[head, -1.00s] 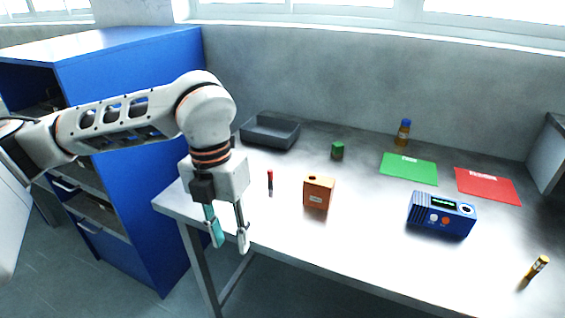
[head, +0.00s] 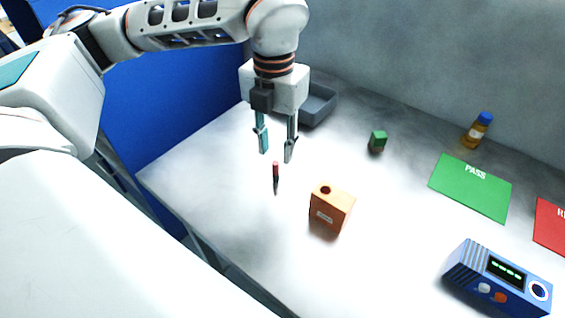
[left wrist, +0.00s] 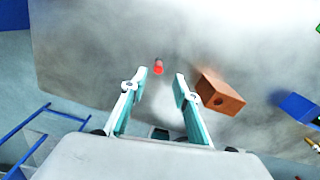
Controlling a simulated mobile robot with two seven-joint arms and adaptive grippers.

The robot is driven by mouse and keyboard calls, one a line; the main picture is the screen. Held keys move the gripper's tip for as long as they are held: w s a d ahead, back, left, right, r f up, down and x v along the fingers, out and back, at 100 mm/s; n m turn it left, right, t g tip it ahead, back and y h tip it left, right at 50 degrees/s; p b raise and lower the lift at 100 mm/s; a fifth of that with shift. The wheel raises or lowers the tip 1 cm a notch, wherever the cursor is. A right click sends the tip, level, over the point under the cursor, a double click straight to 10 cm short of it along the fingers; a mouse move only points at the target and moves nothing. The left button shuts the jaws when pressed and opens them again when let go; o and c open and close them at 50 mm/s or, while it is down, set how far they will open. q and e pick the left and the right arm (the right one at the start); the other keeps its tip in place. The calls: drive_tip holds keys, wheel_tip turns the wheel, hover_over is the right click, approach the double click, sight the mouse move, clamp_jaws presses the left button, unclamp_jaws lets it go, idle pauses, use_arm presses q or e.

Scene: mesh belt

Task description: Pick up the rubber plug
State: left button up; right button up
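A small upright pin with a red top and dark lower part (head: 276,170) stands on the grey table (head: 200,160); it is the thing most like the rubber plug, though I cannot be certain. My left gripper (head: 276,154) is open and empty, pointing down, with its fingertips close to the pin in the head view and apparently above it. In the left wrist view, the red top (left wrist: 158,67) shows just beyond the gap between the open fingers (left wrist: 157,83). My right gripper is not in view.
An orange block with a hole (head: 331,207) stands right of the pin. A grey tray (head: 318,105) lies behind the gripper. A green piece (head: 378,140), a blue-capped bottle (head: 477,130), a green PASS mat (head: 470,188), a red mat (head: 550,225) and a blue device (head: 500,280) are farther right.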

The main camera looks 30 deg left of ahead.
sight(275, 163)
use_arm(q)
drive_tip(key=shift+s+f, duration=0.15)
drive_tip(key=shift+f, duration=0.75)
drive_tip(key=f, duration=0.5)
drive_tip(key=shift+w+a+f+b, duration=0.1)
drive_tip(key=shift+w+a+b, duration=0.1)
drive_tip(key=shift+b, duration=0.1)
clamp_jaws()
